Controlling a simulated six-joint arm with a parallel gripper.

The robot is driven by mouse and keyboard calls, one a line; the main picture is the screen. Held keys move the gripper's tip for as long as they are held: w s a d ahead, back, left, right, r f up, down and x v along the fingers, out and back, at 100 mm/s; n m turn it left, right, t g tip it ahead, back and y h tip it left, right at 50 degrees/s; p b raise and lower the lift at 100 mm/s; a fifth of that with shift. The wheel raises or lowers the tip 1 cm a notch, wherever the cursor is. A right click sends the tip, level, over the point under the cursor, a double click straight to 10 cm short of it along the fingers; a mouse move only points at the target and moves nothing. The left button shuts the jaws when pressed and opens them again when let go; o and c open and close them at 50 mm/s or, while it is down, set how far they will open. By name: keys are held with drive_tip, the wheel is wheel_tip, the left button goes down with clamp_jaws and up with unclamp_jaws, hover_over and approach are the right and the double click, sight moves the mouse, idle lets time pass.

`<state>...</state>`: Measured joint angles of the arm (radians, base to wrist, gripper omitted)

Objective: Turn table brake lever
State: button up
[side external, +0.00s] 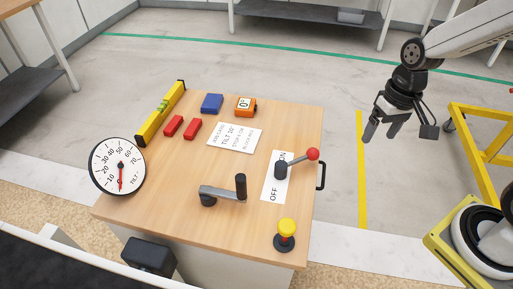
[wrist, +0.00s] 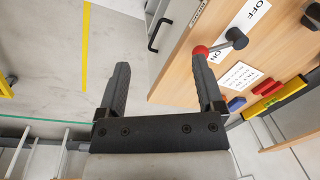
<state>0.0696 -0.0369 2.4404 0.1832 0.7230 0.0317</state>
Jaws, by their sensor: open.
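The brake lever (side external: 297,161) is a grey arm with a red ball knob (side external: 312,154), on a dark hub over a white ON/OFF plate (side external: 270,188). It points to the upper right, near the ON end, with the knob by the table's right edge. In the wrist view the red knob (wrist: 201,51) shows close to the right fingertip; whether they touch cannot be told there. My gripper (side external: 381,132) is open and empty, off the table's right side and apart from the lever in the side view. It also shows in the wrist view (wrist: 161,72).
The wooden table (side external: 170,205) carries a crank (side external: 224,195), yellow-topped button (side external: 286,232), tilt dial (side external: 117,166), yellow level (side external: 161,113), red blocks, a blue block, an orange gauge (side external: 245,106) and a card (side external: 235,137). A black handle (side external: 320,176) juts from the right edge. Floor beneath my gripper is clear.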

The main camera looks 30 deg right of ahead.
drive_tip(key=w+d+r+m+t+y, duration=0.1)
drive_tip(key=w+m+t+y, duration=0.1)
drive_tip(key=w+m+y, duration=1.15)
drive_tip(key=m+y, duration=0.1)
drive_tip(key=y, duration=0.2)
approach(312, 154)
drive_tip(key=a+f, duration=0.1)
drive_tip(key=shift+w+a+f, duration=0.1)
drive_tip(key=shift+w, duration=0.3)
drive_tip(key=shift+w+a, duration=0.2)
drive_tip(key=shift+a, duration=1.1)
drive_tip(key=shift+w+a, duration=0.2)
drive_tip(key=shift+a, duration=1.05)
drive_tip(key=shift+w+a, duration=0.2)
drive_tip(key=shift+a, duration=1.1)
